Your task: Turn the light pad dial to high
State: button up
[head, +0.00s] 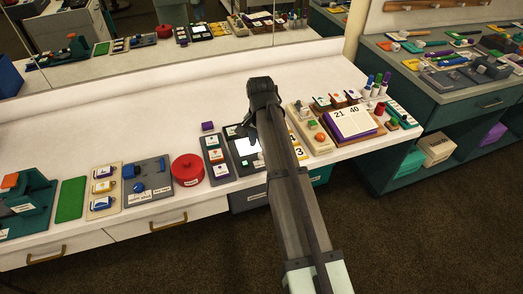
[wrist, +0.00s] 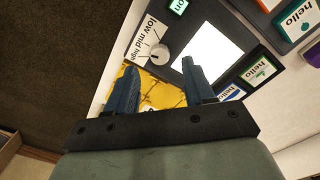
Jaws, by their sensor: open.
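The light pad shows in the wrist view as a dark panel with a lit white square (wrist: 208,52). Its round pale dial (wrist: 160,53) is beside a white label (wrist: 150,40) reading low, mid, high. I cannot clearly tell which word the dial points to. My gripper (wrist: 160,66) is open, its two dark fingers apart and empty, with the dial just beyond and between their tips. I cannot tell whether they touch the panel. In the head view the light pad (head: 245,147) is partly behind my gripper (head: 243,133), and its dial is hidden.
A green "on" button (wrist: 178,5) is on the panel. Cards reading "hello" (wrist: 262,72) lie beside it. A yellow piece (wrist: 160,92) lies below the dial. In the head view, a red pot (head: 187,169) stands left and a flip calendar (head: 350,122) right.

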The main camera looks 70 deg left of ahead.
jog(key=shift+f, duration=2.05)
grip_shut()
